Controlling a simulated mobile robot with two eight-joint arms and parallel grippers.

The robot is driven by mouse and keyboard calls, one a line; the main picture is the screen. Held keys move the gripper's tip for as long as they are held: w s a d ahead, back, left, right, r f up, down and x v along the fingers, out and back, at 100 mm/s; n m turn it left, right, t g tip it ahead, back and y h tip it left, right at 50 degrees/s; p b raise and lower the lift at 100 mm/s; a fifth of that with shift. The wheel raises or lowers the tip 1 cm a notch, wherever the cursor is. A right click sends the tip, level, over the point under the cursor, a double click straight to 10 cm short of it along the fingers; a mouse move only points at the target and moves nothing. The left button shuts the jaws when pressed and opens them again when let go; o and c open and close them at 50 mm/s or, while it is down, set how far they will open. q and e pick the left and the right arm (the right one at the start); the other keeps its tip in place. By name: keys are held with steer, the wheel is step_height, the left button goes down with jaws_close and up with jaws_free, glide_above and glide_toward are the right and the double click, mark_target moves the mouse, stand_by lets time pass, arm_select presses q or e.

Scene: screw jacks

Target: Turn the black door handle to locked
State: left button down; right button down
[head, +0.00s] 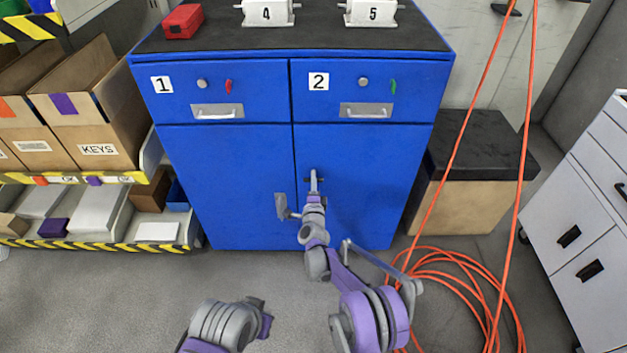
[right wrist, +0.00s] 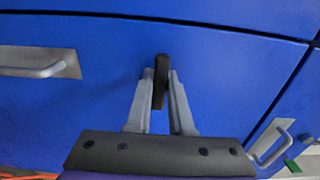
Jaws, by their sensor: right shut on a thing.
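The black door handle (right wrist: 161,68) shows in the right wrist view as a short dark bar on the blue door. It lies between the two grey fingers of my right gripper (right wrist: 160,80), which is shut on it. In the head view my right gripper (head: 314,180) is at the right door (head: 365,165) of the blue cabinet, close to the seam between the doors. There the handle is mostly hidden by the gripper. Part of my left arm shows at the bottom of the head view, but its gripper does not.
Orange cable (head: 455,256) hangs and coils right of my right arm. Shelves with boxes (head: 95,115) stand left.

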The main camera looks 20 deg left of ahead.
steer(key=shift+n, duration=0.3)
steer(key=n+b, duration=0.1)
steer(key=n, duration=0.2)
steer(key=shift+f+b, duration=0.1)
steer(key=shift+b, duration=0.3)
steer(key=n, duration=0.4)
steer(key=shift+b, duration=0.35)
steer(key=n, duration=1)
steer(key=shift+n, duration=0.3)
steer(key=c, duration=0.8)
jaws_free()
